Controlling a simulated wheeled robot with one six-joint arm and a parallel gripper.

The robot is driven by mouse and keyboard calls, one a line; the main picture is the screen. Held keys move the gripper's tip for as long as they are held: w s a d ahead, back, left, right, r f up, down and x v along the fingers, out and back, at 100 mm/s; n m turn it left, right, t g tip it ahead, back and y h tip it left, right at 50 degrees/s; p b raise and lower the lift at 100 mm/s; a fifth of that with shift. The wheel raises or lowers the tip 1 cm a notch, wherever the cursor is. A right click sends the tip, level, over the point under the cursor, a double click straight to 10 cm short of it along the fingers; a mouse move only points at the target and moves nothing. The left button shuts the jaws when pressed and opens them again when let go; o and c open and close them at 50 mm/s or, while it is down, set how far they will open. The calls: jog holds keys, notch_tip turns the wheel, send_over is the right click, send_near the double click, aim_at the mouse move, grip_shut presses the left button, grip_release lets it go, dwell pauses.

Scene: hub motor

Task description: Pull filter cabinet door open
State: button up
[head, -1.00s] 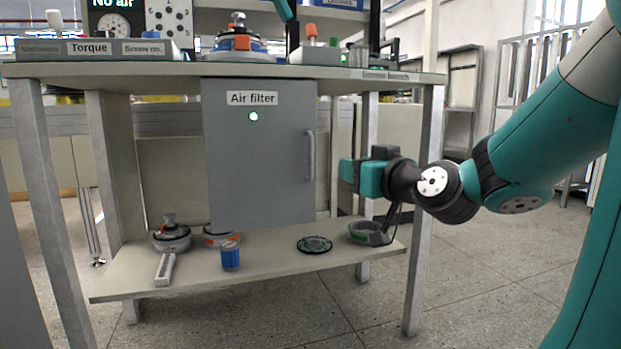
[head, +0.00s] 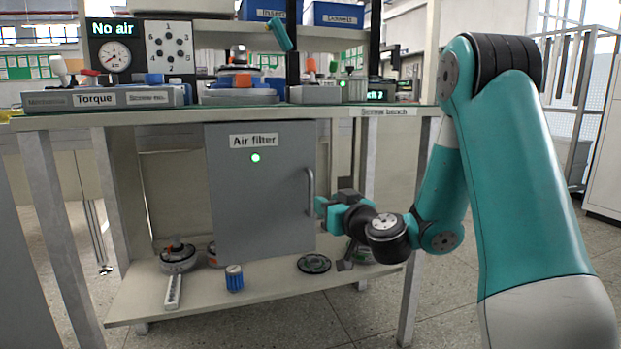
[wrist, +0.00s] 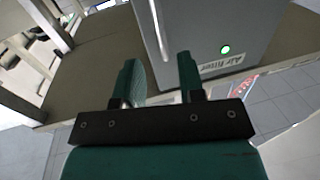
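The grey filter cabinet door (head: 258,195) hangs under the bench top, labelled "Air filter", with a lit green light (head: 255,158). It looks shut. Its vertical bar handle (head: 310,191) is on the right side. My gripper (head: 318,207) is just right of the handle's lower part in the head view. In the wrist view my gripper (wrist: 158,75) has its two teal fingers apart with nothing between them. The handle (wrist: 158,28) shows beyond the fingertips, roughly in line with the gap. The door (wrist: 210,35) also shows there, tilted. I cannot tell whether a finger touches the handle.
The lower shelf (head: 200,295) holds a blue-capped canister (head: 234,278), a round dark disc (head: 314,264) and motor parts (head: 178,256). A bench leg (head: 418,230) stands right of the door, close to my arm. A "No air" display (head: 112,30) stands on the bench.

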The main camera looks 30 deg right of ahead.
aim_at(312, 194)
jog(key=w+p, duration=0.1)
jog(key=w, duration=0.1)
jog(key=w+p, duration=0.1)
jog(key=w, duration=0.1)
jog(key=w+p, duration=0.2)
jog(key=shift+w+d+r, duration=0.2)
jog(key=shift+w+r, duration=0.05)
jog(key=shift+w, duration=0.15)
jog(key=shift+w+d+f+p, duration=0.1)
jog(key=shift+w+f+p, duration=0.1)
jog(key=shift+w, duration=0.2)
jog(key=shift+w+f+p, duration=0.1)
jog(key=shift+w+p, duration=0.1)
jog(key=shift+w, duration=0.2)
jog(key=shift+c, duration=0.2)
grip_shut()
